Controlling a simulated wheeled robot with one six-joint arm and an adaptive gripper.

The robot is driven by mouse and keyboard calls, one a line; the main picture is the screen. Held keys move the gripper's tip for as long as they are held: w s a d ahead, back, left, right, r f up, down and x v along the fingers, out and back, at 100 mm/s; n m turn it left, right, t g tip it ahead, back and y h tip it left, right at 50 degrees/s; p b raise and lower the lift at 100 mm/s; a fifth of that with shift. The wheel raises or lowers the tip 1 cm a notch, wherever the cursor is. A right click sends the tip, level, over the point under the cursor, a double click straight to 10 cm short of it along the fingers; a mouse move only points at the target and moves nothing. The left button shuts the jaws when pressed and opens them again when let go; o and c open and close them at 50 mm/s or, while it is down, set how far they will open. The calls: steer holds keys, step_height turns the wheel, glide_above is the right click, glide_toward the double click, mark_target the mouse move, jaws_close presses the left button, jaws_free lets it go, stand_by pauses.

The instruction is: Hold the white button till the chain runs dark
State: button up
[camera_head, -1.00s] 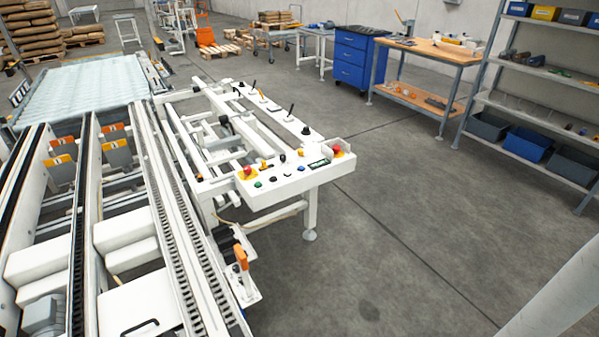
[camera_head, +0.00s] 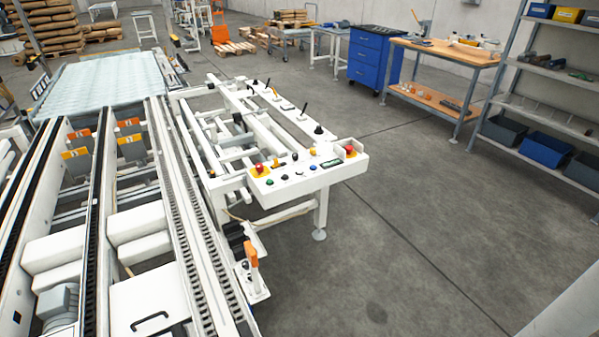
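A white control panel (camera_head: 335,176) stands on a leg at the conveyor's right corner. It carries small buttons: a green one (camera_head: 270,182), a black one (camera_head: 284,178) and a blue one (camera_head: 313,167). A white button cannot be clearly told from the white panel at this size. Red stop knobs sit on yellow plates at both ends of the panel, with a small dark display near the right one. Dark chain tracks (camera_head: 184,219) run along the conveyor at left; whether they move cannot be told. My gripper is not in view.
An orange-handled device (camera_head: 252,254) sits low beside the conveyor. Open grey floor (camera_head: 400,235) lies right of the panel. A blue drawer cabinet (camera_head: 374,57), a workbench (camera_head: 445,52) and a shelf rack (camera_head: 545,95) stand beyond it.

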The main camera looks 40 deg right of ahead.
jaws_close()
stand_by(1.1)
